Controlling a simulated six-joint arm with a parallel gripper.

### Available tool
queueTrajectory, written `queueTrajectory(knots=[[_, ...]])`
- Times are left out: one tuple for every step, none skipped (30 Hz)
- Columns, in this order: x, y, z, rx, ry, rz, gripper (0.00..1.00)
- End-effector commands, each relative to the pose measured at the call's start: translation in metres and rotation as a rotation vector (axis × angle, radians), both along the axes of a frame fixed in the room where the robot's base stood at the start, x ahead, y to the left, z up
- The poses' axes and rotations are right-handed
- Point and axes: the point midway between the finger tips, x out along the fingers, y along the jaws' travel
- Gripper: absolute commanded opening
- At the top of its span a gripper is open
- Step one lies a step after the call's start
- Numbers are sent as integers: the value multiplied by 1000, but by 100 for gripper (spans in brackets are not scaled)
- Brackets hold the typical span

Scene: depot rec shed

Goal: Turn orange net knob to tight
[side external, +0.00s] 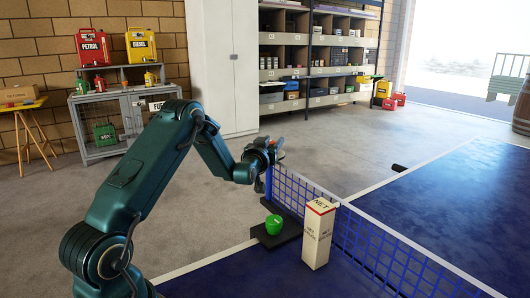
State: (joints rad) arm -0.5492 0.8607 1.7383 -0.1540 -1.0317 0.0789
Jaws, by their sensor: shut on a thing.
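My gripper (274,152) is at the top of the blue net post (268,184), at the near end of the table tennis net (350,232). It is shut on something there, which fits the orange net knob. Only a speck of orange shows between the fingers, so the knob is mostly hidden. The knob's turn and its tight mark cannot be read from this view. The net stands upright across the blue table (440,195).
A tall white box marked NET (318,234) stands close to the right, beside the net. Shelves (320,60) and a white cabinet (225,70) are far behind.

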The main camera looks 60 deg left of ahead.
Motion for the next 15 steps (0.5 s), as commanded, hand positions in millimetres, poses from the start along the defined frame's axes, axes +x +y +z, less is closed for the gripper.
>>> queueTrajectory(knots=[[-1, 1, 1, 2, -2, -6, 0], [0, 1, 1, 2, -2, -11, 0], [0, 1, 1, 2, -4, -16, 0], [0, 1, 1, 2, -4, -20, 0], [0, 1, 1, 2, -4, -22, 0], [0, 1, 1, 2, -4, -24, 0], [0, 1, 1, 2, -4, -25, 0], [0, 1, 1, 2, -4, -25, 0], [0, 1, 1, 2, -4, -26, 0], [0, 1, 1, 2, -4, -26, 0], [0, 1, 1, 2, -5, -25, 0], [0, 1, 1, 2, -5, -25, 0], [0, 1, 1, 2, -5, -25, 0], [0, 1, 1, 3, -4, -25, 0], [0, 1, 2, 3, -4, -25, 0]])
